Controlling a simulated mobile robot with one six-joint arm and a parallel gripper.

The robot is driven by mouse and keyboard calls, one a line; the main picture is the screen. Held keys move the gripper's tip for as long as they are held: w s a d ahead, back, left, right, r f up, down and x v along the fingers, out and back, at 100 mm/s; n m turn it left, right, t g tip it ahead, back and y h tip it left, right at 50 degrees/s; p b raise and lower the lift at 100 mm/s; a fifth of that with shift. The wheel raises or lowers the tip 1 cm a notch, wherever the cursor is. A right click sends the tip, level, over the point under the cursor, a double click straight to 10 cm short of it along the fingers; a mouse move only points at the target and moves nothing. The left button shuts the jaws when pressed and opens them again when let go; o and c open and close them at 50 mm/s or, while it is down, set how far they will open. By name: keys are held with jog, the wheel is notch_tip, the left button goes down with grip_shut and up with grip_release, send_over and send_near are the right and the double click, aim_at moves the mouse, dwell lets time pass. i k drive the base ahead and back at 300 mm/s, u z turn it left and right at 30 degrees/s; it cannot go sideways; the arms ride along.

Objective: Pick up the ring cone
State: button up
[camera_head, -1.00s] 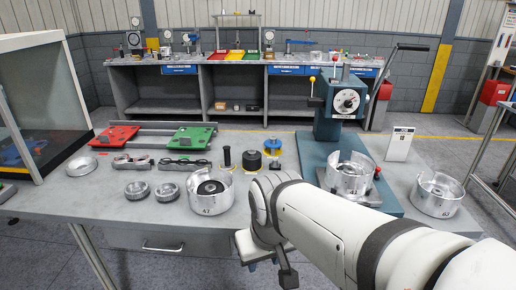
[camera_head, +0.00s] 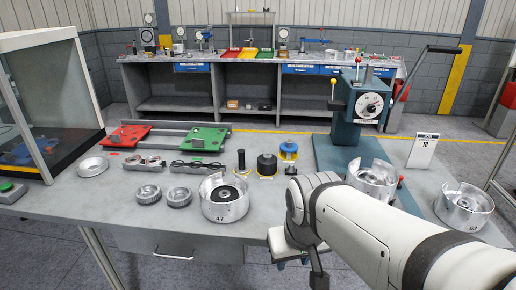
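I cannot tell for certain which part is the ring cone. A shallow round silver part (camera_head: 92,167) lies alone at the left of the bench, and two ribbed silver rings (camera_head: 149,193) and (camera_head: 179,197) lie side by side nearer the front. A cut-open silver housing (camera_head: 225,212) marked 47 stands right of them, with a dark ring inside. My gripper (camera_head: 300,262) hangs by the bench's front edge, right of the housing and apart from all these parts. Its fingertips are small and partly hidden by its own body, and nothing shows held in it.
The grey bench (camera_head: 120,218) carries red (camera_head: 126,136) and green (camera_head: 203,140) pallets at the back. A blue-green press (camera_head: 358,115) stands right, with another silver housing (camera_head: 371,180) at its foot. A glass-sided cabinet (camera_head: 50,110) stands left. Bench space between housing and arm is clear.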

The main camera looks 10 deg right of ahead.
aim_at(291, 169)
jog(key=i, duration=0.85)
